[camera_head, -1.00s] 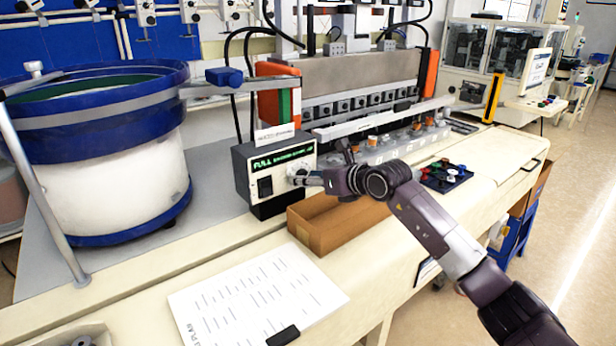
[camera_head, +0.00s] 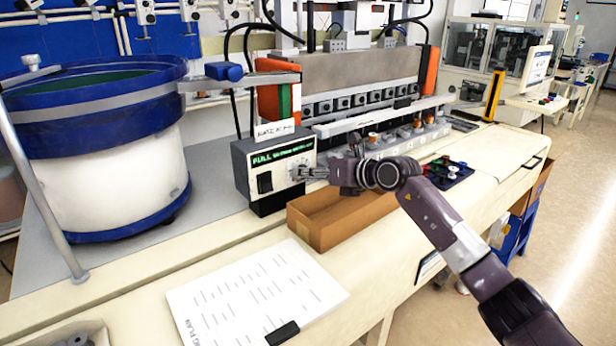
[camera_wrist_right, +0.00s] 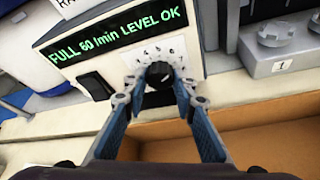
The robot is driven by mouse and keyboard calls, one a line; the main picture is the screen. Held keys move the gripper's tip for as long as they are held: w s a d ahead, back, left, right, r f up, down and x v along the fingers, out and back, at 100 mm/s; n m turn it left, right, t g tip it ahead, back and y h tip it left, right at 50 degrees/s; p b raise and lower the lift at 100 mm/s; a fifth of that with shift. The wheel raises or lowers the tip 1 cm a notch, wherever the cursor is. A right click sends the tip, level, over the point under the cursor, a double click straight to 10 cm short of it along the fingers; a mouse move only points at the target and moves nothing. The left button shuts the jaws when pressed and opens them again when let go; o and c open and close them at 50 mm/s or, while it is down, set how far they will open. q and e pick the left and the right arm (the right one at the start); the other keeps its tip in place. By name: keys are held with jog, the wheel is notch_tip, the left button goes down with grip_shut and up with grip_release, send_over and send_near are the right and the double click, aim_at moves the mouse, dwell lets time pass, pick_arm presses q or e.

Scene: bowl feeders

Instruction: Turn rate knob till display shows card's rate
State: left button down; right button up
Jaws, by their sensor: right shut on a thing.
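The feeder control box (camera_head: 255,195) stands beside the bowl feeder. Its green display (camera_head: 283,154) appears in the right wrist view (camera_wrist_right: 118,34), where it reads "FULL 60/min LEVEL OK". The black rate knob (camera_wrist_right: 159,73) sits below the display on a white dial with numbers. My right gripper (camera_head: 305,173) is at the box front, shut on the knob with one finger on each side, as the right wrist view shows (camera_wrist_right: 158,88). A small white rate card (camera_head: 274,130) stands on top of the box; its number is too blurred to read surely. My left gripper is out of view.
A black rocker switch (camera_wrist_right: 97,86) is left of the knob. An open cardboard box (camera_head: 325,238) lies just below my right gripper. The blue-rimmed bowl feeder (camera_head: 100,190) is at left. A printed sheet (camera_head: 255,295) lies in front, with a black tray (camera_head: 447,173) of coloured parts at right.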

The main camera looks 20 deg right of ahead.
jog(key=o, duration=1.2)
jog(key=shift+c, duration=0.2)
jog(key=v, duration=1.2)
jog(key=shift+d+f, duration=0.1)
jog(key=shift+f, duration=0.05)
